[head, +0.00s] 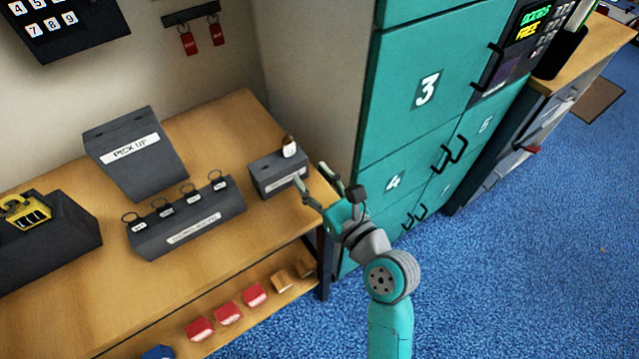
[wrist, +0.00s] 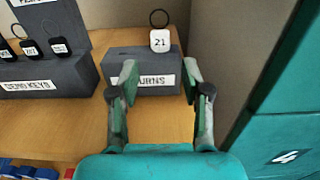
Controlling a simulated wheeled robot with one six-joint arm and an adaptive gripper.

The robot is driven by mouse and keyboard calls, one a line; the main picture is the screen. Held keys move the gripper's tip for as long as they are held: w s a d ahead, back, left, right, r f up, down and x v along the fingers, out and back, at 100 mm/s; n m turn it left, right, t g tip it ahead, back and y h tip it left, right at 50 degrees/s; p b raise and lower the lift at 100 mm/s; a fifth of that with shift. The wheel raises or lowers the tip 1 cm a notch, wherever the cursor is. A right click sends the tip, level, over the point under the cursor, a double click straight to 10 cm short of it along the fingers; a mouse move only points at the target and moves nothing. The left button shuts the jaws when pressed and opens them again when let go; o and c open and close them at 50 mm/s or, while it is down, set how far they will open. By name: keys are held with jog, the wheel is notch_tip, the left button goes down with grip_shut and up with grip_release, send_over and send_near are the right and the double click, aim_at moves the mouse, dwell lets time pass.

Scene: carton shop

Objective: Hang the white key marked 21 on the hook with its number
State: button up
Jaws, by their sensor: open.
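The white key (wrist: 160,41), marked 21 and with a dark ring at its top, stands upright on the small dark returns block (wrist: 122,61). In the head view the key (head: 289,150) shows at the right end of the wooden table, on the same block (head: 262,180). My gripper (wrist: 160,76) is open and empty, in front of the block and the key, with its two fingers spread to either side of the label. In the head view my gripper (head: 327,182) is just right of the block. Two red tags hang from a dark hook rail (head: 190,13) on the wall; no hook marked 21 is readable.
A dark rack with several black key tags (head: 190,222) stands left of the returns block. Behind it is a PICK UP stand (head: 135,155). Teal lockers (head: 420,90) rise on the right, beside a pale side wall. Red boxes sit on the lower shelf (head: 165,335).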

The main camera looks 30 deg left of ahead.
aim_at(290, 151)
jog(key=shift+x, duration=4.15)
jog(key=c, duration=0.8)
jog(key=shift+o, duration=0.2)
jog(key=shift+d+r, duration=0.15)
jog(key=shift+r, duration=0.95)
jog(key=shift+r, duration=0.3)
jog(key=shift+r, duration=0.1)
jog(key=shift+d, duration=0.2)
